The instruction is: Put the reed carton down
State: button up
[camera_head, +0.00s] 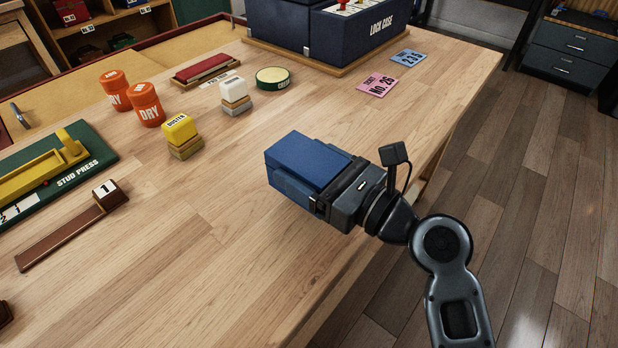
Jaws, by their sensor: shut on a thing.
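A blue box (304,160), which I take to be the reed carton, is held at the end of my arm over the right part of the wooden table (215,235). My gripper (325,190) is shut on its right end. The jaws and the camera on my wrist hide that end. No label shows on the faces in view. I cannot tell for certain whether its underside is touching the table or a little above it.
A yellow duster block (180,130), a white-topped block (234,92), orange DRY jars (146,104), a green round tin (273,78) and the dark lock case (335,38) stand farther back. Pink (377,84) and blue cards (408,58) lie near the right edge. The front middle is clear.

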jog(key=shift+f, duration=1.25)
jog(key=shift+f, duration=0.15)
jog(key=o, duration=1.4)
jog(key=v, duration=1.2)
